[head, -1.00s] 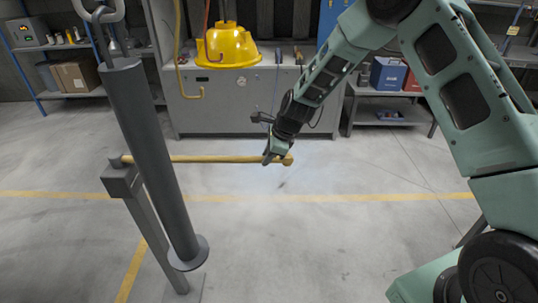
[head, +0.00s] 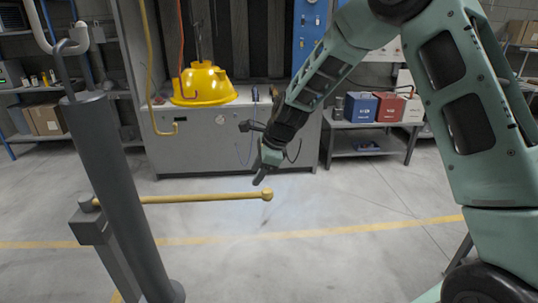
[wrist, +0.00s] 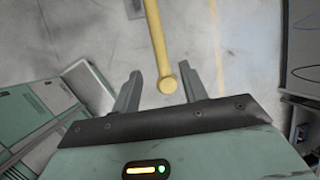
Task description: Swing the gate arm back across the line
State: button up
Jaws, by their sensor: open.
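The gate arm (head: 205,197) is a yellow bar with a round knob at its free end. It stands out level to the right from a grey post (head: 90,228) at the left. My gripper (head: 262,178) appears just above the knob in the head view, apart from it in the picture. In the wrist view my gripper (wrist: 160,88) is open, with the bar (wrist: 156,35) running in from the top and its knob (wrist: 167,85) showing between the spread fingers. No finger visibly touches it. A yellow floor line (head: 330,232) runs below the bar in the picture.
A workbench (head: 225,135) with a yellow hood (head: 203,84) stands behind. A shelf (head: 375,125) with boxes is at the back right. The floor right of the knob is clear.

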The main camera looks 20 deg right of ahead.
jog(key=b+v, duration=0.1)
jog(key=v, duration=0.7)
jog(key=shift+s+r, duration=0.1)
jog(key=s+a+f+n+g+h+b, duration=0.1)
jog(key=s+a+n, duration=0.65)
jog(key=s, duration=0.25)
jog(key=s+a+n+g+b, duration=0.1)
jog(key=s+a+n+g, duration=0.1)
jog(key=s+a+n, duration=0.55)
jog(key=s+d+f+n+h, duration=0.2)
jog(key=s+f+n, duration=0.1)
jog(key=s+n, duration=1.1)
jog(key=s, duration=0.4)
jog(key=shift+w, duration=0.1)
